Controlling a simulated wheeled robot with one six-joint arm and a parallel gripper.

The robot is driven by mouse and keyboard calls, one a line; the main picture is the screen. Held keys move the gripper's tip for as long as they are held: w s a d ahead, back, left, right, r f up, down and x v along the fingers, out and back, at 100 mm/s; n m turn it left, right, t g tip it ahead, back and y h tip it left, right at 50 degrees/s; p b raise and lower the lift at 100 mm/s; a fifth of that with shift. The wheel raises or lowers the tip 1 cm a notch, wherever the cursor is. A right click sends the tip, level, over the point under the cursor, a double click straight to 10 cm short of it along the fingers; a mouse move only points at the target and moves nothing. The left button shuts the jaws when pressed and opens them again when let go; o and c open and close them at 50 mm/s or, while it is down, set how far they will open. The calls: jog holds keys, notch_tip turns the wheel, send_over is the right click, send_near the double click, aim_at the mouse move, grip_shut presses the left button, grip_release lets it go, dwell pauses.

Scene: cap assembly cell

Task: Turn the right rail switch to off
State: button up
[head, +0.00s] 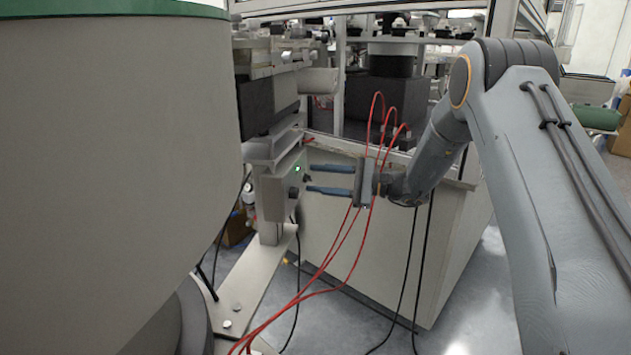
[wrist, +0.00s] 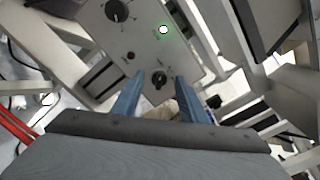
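A grey switch box (head: 277,200) stands left of my gripper in the head view, with a lit green lamp and a dark knob on its side. In the wrist view the fingertips (wrist: 160,78) appear on either side of the lower knob. I cannot tell whether they touch it. Its setting is too small to read.
Red cables (head: 352,235) hang around my gripper and run down to the floor. A pale cabinet (head: 400,265) stands behind and below it. Metal fixtures (head: 270,60) rise above the box. Open floor (head: 470,310) shows at lower right.

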jog(key=shift+a, duration=0.6)
grip_shut()
